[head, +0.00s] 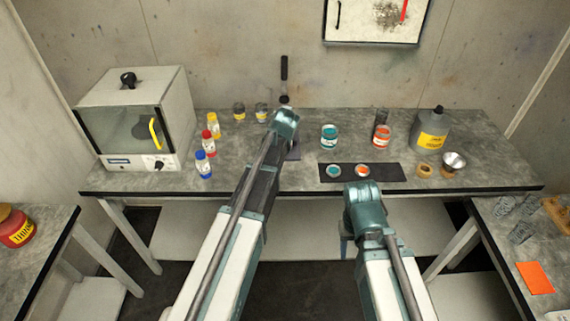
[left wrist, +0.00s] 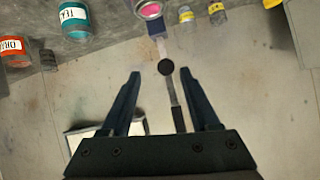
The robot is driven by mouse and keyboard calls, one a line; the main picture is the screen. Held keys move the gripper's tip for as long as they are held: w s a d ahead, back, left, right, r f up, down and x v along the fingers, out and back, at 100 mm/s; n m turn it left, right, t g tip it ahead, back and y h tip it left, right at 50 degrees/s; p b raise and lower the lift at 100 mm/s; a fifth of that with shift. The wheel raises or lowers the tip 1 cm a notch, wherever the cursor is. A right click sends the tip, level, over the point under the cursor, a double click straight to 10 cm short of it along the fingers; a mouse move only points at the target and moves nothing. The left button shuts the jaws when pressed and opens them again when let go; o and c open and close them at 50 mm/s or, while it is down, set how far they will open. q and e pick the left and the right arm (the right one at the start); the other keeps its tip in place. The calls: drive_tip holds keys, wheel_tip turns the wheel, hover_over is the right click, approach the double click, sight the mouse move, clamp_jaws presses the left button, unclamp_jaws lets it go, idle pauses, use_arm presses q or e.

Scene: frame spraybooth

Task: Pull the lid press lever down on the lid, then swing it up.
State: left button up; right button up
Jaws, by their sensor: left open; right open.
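The press lever stands upright in the head view. Its black handle (head: 284,68) rises above the back edge of the bench, and my left wrist hides most of the press below it. In the left wrist view the lever handle (left wrist: 179,119) and a round black part (left wrist: 166,67) show between the fingers. My left gripper (left wrist: 160,74) is open around this space, with no finger seen touching the lever. A jar with a pink top (left wrist: 150,9) is by the press base. My right gripper (head: 345,245) is low in front of the bench edge, mostly hidden behind its wrist.
A teal jar (head: 329,136), an orange jar (head: 381,137) and a dark mat (head: 390,174) with two open tins are right of the press. Several colored bottles (head: 204,164) and a white booth (head: 150,115) are at left. A grey can (head: 431,130) stands at right.

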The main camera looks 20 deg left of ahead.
use_arm(q)
drive_tip(key=s+f+t+y+b, duration=0.1)
drive_tip(key=s+f+t+b, duration=0.1)
drive_tip(key=f+b, duration=0.5)
drive_tip(key=s+d+f+t+b, duration=0.1)
drive_tip(key=s+f+t+b, duration=0.2)
drive_tip(key=b, duration=1.4)
wheel_tip(320, 180, down, 4)
drive_tip(key=shift+d+r+t+y, duration=0.15)
drive_tip(key=shift+d+t+y, duration=0.1)
drive_tip(key=shift+t+y, duration=0.25)
